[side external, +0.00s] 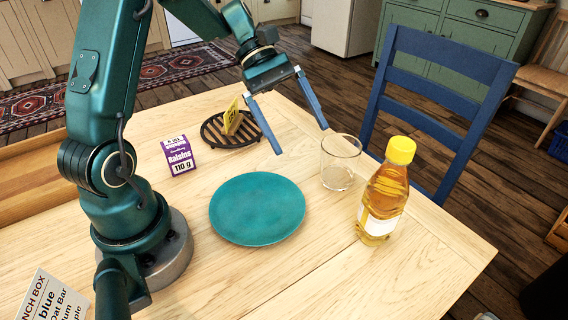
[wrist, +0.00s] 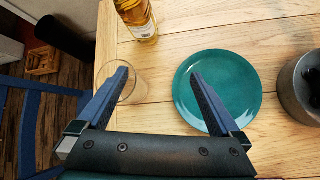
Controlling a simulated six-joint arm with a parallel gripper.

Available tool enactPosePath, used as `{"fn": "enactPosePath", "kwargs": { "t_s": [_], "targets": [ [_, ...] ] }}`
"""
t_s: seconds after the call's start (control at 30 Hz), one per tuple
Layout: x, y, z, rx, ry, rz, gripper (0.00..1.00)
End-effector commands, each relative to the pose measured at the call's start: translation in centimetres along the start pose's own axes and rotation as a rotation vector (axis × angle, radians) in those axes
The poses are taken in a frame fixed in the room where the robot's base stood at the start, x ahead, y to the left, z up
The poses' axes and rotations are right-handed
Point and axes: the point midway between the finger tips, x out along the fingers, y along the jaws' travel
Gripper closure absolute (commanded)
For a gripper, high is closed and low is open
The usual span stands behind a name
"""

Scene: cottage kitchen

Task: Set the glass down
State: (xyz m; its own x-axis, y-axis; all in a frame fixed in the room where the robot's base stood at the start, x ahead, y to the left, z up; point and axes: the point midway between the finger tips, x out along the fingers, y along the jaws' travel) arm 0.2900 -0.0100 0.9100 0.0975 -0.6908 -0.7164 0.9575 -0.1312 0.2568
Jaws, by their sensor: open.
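A clear, empty glass (side external: 340,163) stands upright on the wooden table, right of the teal plate and near the table's edge by the blue chair. My gripper (side external: 301,140) is open and empty above the table, up and to the left of the glass in the side view, with nothing between its fingers. In the wrist view the glass (wrist: 133,86) is partly hidden behind the left finger of my gripper (wrist: 160,72), and the gap between the fingers shows bare table.
A teal plate (side external: 257,209) lies mid-table. An oil bottle (side external: 385,195) with a yellow cap stands right of the glass. A purple raisins box (side external: 179,155) and a black trivet (side external: 217,133) bearing a yellow item (side external: 232,117) are at left. A blue chair (side external: 436,91) stands by the table.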

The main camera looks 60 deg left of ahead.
Motion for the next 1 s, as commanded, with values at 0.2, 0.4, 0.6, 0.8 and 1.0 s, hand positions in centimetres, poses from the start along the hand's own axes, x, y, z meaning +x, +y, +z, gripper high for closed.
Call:
{"fn": "enactPosePath", "kwargs": {
  "t_s": [0.2, 0.4, 0.6, 0.8, 1.0],
  "targets": [
    [0.1, -3.6, 4.9, 0.419, 0.245, -0.159, 0.0],
    [-0.4, -7.2, 7.3, 0.806, 0.458, -0.274, 0.0],
    [-1.1, -9.9, 8.2, 1.172, 0.659, -0.354, 0.0],
    [-1.7, -11.2, 8.2, 1.391, 0.786, -0.391, 0.0],
    [-1.8, -11.4, 8.2, 1.443, 0.818, -0.401, 0.0]
  ]
}}
